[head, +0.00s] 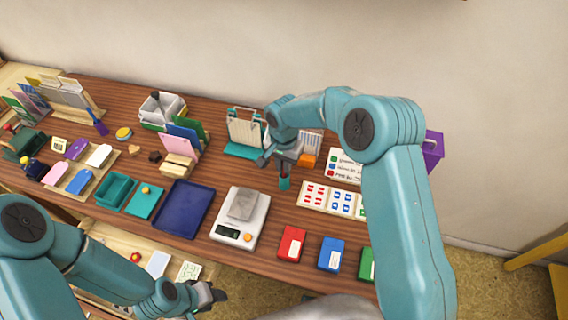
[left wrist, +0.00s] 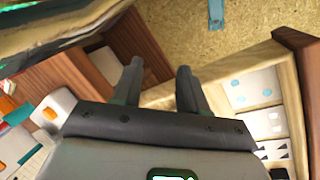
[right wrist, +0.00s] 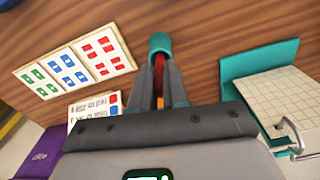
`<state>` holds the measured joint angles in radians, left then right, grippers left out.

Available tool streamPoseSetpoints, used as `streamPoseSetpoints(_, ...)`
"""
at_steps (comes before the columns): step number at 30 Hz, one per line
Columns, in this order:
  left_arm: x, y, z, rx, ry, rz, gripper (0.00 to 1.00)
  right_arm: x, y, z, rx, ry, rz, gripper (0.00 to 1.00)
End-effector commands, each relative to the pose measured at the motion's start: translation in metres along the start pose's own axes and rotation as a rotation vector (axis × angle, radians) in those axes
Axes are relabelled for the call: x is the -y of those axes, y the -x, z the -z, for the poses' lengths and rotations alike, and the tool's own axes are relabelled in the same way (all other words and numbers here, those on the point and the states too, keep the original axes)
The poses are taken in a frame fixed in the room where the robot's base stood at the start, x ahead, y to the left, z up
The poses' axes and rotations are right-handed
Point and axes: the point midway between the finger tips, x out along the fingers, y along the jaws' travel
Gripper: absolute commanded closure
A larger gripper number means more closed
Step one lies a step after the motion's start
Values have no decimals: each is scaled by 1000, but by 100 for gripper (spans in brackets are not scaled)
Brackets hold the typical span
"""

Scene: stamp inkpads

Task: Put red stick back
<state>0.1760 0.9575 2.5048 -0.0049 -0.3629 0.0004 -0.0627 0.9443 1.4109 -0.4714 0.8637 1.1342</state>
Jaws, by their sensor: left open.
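The red stick (right wrist: 159,74) shows in the right wrist view between the fingers of my right gripper (right wrist: 159,66). The fingers are close in on both sides of it. Its far end meets a small teal cup (right wrist: 159,42) just beyond the fingertips; how deep it sits there I cannot tell. In the head view my right gripper (head: 284,168) points down right above the teal cup (head: 284,184), and the stick is mostly hidden. My left gripper (head: 214,294) is open and empty low in front of the table; its spread fingers show in the left wrist view (left wrist: 158,75).
Near the cup are a card with coloured marks (head: 313,195), a teal stand with a white pad (head: 243,132) and a scale (head: 240,218). Red (head: 291,244), blue (head: 331,254) and green (head: 367,264) inkpads line the front edge. A navy tray (head: 182,208) lies left.

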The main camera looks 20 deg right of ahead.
Motion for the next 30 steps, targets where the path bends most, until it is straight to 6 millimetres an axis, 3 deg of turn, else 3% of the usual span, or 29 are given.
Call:
streamPoseSetpoints(1,0,0,0,0,0,0,57,0,0,0,0,0,0,70)
streamPoseSetpoints(2,0,0,0,0,0,0,57,0,0,0,0,1,0,61)
streamPoseSetpoints(14,-1,4,0,-1,0,0,57,0,7,0,-2,0,2,61)
streamPoseSetpoints(24,3,-8,0,0,0,0,57,1,82,1,-4,1,4,61)
streamPoseSetpoints(30,4,-10,0,0,0,0,57,1,114,0,-2,0,2,61)
